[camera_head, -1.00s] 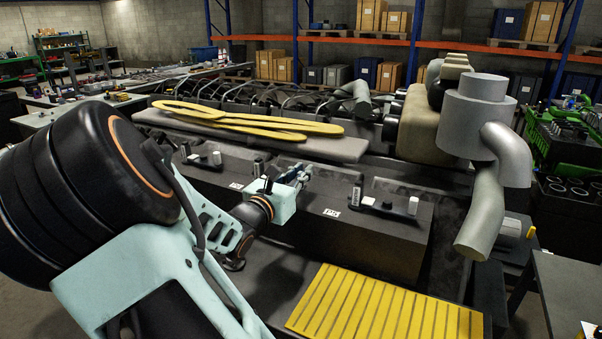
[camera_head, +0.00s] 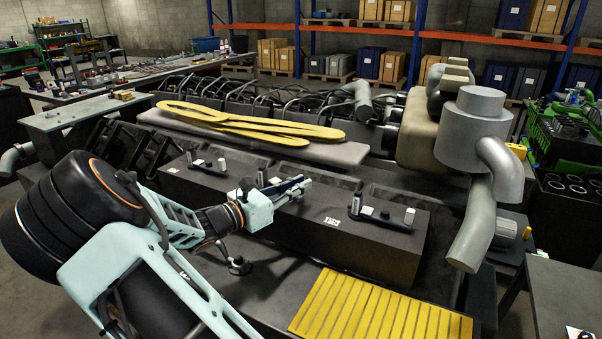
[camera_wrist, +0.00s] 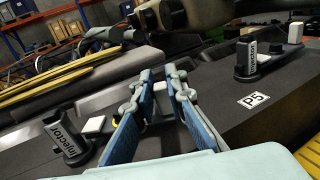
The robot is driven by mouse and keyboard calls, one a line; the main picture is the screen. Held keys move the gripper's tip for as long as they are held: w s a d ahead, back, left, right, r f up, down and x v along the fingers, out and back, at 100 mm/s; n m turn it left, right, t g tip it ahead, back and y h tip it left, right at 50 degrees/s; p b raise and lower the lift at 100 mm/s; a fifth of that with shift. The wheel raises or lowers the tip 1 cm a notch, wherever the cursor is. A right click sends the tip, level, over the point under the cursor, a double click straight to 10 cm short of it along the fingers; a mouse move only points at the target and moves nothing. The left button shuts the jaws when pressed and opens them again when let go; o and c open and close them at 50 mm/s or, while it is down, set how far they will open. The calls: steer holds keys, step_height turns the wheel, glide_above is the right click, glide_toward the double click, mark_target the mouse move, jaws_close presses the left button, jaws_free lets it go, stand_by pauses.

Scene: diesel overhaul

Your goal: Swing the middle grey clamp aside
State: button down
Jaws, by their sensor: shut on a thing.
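The middle grey clamp shows in the wrist view as a dark post marked "Injector" (camera_wrist: 68,135) at lower left, with a pale block beside it. In the head view my gripper (camera_head: 298,189) is over the block's middle and hides most of this clamp. The right clamp (camera_head: 385,214) stands apart, near a P5 label (camera_wrist: 254,99); it also shows in the wrist view (camera_wrist: 250,62). The left clamp (camera_head: 206,164) stands further left.
The clamps stand on a long dark block (camera_head: 350,248). A yellow ribbed panel (camera_head: 380,310) lies in front. Yellow flat parts (camera_head: 250,120) lie on a grey cover (camera_head: 300,148) behind. A large grey pipe (camera_head: 480,215) stands at right.

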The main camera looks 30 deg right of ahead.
steer(key=m+g, duration=0.1)
steer(key=g, duration=0.1)
steer(key=a+m+g+p, duration=0.1)
steer(key=g, duration=0.1)
steer(key=shift+r+m, duration=0.15)
steer(key=shift+m, duration=0.15)
steer(key=m+g, duration=0.1)
steer(key=g, duration=0.1)
steer(key=a+m+g, duration=0.1)
steer(key=g, duration=0.1)
steer(key=shift+w+a+m+y+p, duration=0.2)
steer(key=shift+m+y+p, duration=0.1)
steer(key=shift+m+p, duration=0.1)
steer(key=shift+w+a+m+g+y, duration=0.1)
steer(key=shift+a+m+g+y, duration=0.25)
steer(key=shift+m+g, duration=0.45)
steer(key=shift+w+a+m+g+y, duration=0.15)
steer(key=shift+m+g+y, duration=0.25)
steer(key=shift+g, duration=0.8)
steer(key=shift+w+a+m+g+y, duration=0.1)
steer(key=shift+a+m+g+y, duration=0.25)
steer(key=shift+m+g+y, duration=0.55)
steer(key=shift+w+a+m+g, duration=0.15)
steer(key=shift+m+g, duration=0.15)
steer(key=shift+g, duration=0.2)
steer(key=c, duration=1.9)
jaws_free()
steer(key=shift+c, duration=0.2)
step_height(320, 180, up, 10)
